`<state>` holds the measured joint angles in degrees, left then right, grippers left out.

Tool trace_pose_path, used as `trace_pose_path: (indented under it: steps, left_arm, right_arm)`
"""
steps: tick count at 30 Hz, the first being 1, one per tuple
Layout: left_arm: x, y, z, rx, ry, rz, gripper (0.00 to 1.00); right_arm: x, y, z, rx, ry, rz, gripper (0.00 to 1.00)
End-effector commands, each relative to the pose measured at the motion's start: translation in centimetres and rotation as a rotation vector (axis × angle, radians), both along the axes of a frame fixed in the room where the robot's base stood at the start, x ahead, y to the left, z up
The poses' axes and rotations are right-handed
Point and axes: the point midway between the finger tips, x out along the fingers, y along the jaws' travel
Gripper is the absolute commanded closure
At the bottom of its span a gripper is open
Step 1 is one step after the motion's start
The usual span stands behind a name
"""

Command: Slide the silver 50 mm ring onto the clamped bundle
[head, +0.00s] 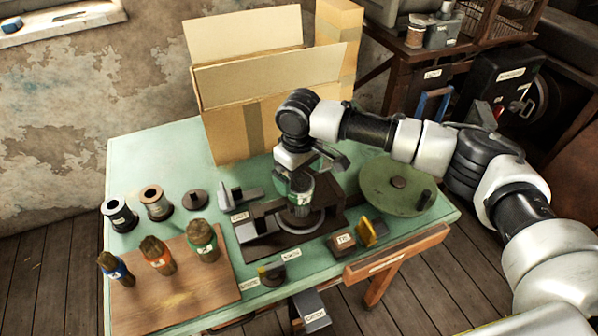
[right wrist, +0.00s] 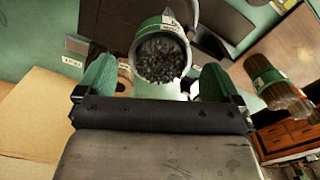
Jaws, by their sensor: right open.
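The clamped bundle (head: 300,197) stands upright in the press, with a green band and white label. In the right wrist view its strand end (right wrist: 160,62) faces me, with a pale silver rim (right wrist: 163,30) around it. I cannot tell whether this rim is the silver ring. My right gripper (right wrist: 158,80) is open, its green fingers on either side of the bundle's end; in the head view it is over the bundle. A grey, silver-looking ring (head: 119,214) sits on a dark post at the table's left. My left gripper is not in view.
A copper ring (head: 155,203) and a dark, low post (head: 195,199) stand beside the grey one. Several banded bundles stand on the wooden board (head: 180,298). The green handwheel (head: 385,190) is right of the press. A cardboard box (head: 228,140) stands behind.

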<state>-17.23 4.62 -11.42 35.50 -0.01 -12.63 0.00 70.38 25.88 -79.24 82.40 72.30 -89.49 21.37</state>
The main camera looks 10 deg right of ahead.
Motion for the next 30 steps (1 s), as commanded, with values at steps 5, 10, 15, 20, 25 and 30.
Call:
trace_pose_path:
  steps: [5, 10, 15, 20, 25, 30]
  left_arm:
    - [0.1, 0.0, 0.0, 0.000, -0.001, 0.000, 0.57]
    - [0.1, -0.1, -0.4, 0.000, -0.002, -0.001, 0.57]
    - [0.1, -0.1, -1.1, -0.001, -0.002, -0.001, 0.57]
    - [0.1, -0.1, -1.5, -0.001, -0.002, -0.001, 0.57]
    - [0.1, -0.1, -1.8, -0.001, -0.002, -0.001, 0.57]
    - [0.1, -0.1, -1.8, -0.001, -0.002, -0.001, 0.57]
  right_arm:
    - [0.0, 0.0, 0.1, 0.000, 0.000, 0.000, 0.04]
    - [0.1, 0.0, 1.6, 0.002, -0.001, -0.001, 0.04]
    - [0.1, 0.0, 4.9, 0.002, -0.003, 0.000, 0.04]
    - [0.0, 0.0, 8.1, 0.001, -0.003, 0.001, 0.04]
    - [0.1, 0.0, 10.1, 0.001, -0.001, 0.000, 0.04]
    - [0.0, 0.0, 10.8, 0.000, 0.000, 0.000, 0.04]
